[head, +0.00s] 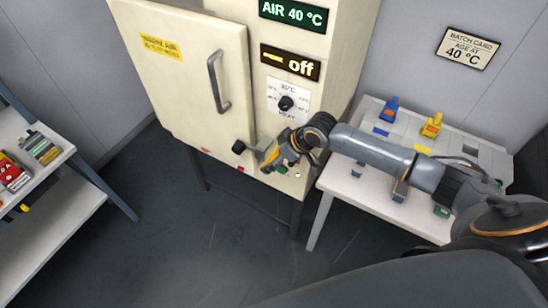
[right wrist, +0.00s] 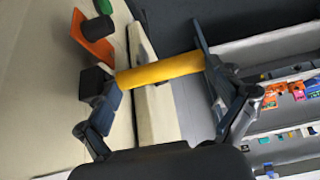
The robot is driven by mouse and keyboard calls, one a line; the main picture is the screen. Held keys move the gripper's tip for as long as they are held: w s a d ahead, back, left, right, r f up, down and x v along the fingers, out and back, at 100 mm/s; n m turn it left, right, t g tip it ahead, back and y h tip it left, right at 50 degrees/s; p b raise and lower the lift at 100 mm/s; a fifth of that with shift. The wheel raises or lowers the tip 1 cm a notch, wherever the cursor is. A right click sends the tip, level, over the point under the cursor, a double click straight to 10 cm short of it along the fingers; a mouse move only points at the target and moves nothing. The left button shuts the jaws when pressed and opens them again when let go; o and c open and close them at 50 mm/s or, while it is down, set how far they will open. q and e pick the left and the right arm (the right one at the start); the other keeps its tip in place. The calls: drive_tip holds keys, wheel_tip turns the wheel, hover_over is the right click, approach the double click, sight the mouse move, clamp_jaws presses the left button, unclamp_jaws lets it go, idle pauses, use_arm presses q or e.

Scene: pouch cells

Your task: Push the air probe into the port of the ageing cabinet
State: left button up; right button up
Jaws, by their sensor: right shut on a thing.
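The ageing cabinet (head: 195,75) is cream, with a closed door and a grey bar handle (head: 218,82). My right gripper (head: 268,156) is low at the cabinet front, below the dial. It is shut on a yellow cylinder, which I take to be the air probe (right wrist: 160,70); it spans between the two fingers in the right wrist view. A black block (right wrist: 95,83) is by its left end. An orange plate (right wrist: 92,38) and a green cylinder (right wrist: 98,29) are beyond the left finger. I cannot tell whether the probe touches the port. My left gripper is out of view.
The displays read AIR 40 °C (head: 293,13) and off (head: 290,63), above a black dial (head: 287,103). A white table (head: 340,185) at right bears a blue (head: 389,108) and a yellow item (head: 432,125). A shelf (head: 60,215) stands at left. Dark floor lies between.

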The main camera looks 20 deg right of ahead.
drive_tip(key=shift+w+d, duration=0.2)
drive_tip(key=shift+d, duration=0.1)
drive_tip(key=o, duration=0.8)
drive_tip(key=shift+r, duration=0.1)
drive_tip(key=shift+w, duration=0.1)
drive_tip(key=v, duration=1.2)
